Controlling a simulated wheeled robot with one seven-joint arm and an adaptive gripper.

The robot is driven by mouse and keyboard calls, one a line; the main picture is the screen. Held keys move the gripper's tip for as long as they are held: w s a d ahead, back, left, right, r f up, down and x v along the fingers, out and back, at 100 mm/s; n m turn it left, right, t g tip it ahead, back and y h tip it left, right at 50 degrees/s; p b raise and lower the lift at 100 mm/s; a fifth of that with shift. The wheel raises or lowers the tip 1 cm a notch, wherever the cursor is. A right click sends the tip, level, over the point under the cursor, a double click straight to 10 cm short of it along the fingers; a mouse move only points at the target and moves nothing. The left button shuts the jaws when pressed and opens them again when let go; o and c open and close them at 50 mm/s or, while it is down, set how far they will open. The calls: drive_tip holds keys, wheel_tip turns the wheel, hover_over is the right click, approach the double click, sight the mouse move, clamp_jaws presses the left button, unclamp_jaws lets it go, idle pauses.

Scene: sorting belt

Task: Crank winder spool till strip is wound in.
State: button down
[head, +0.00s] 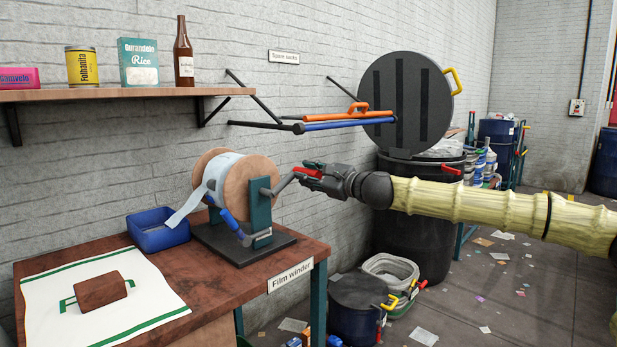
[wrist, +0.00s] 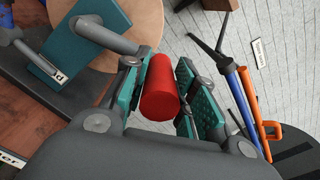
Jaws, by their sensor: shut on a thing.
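The film winder stands on a dark base on the brown table, with a wooden spool (head: 258,172) held by a teal upright (head: 260,210). A pale strip (head: 188,205) hangs off the spool's left side towards the blue bin. A grey crank arm (head: 283,183) runs from the spool's axle to a red handle (head: 308,172). My gripper (head: 312,175) is shut on the red handle. In the wrist view the red handle (wrist: 160,88) lies between the two teal finger pads. A blue-handled lever (head: 229,203) is on the winder's front.
A blue bin (head: 160,238) sits left of the winder. A brown block (head: 100,290) lies on a white and green mat (head: 45,300). Orange and blue long-handled tools (head: 345,122) hang on the wall behind. A black barrel (head: 410,230) stands to the right.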

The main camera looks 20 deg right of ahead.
sight(323, 177)
idle(0.4)
drive_tip(key=c, duration=1.1)
unclamp_jaws()
drive_tip(key=shift+c, duration=0.2)
drive_tip(key=shift+s+d, duration=0.1)
drive_tip(key=shift+v, duration=1.6)
drive_tip(key=v, duration=0.8)
drive_tip(key=shift+s, duration=0.2)
drive_tip(key=shift+d+f, duration=0.1)
drive_tip(key=shift+d, duration=0.05)
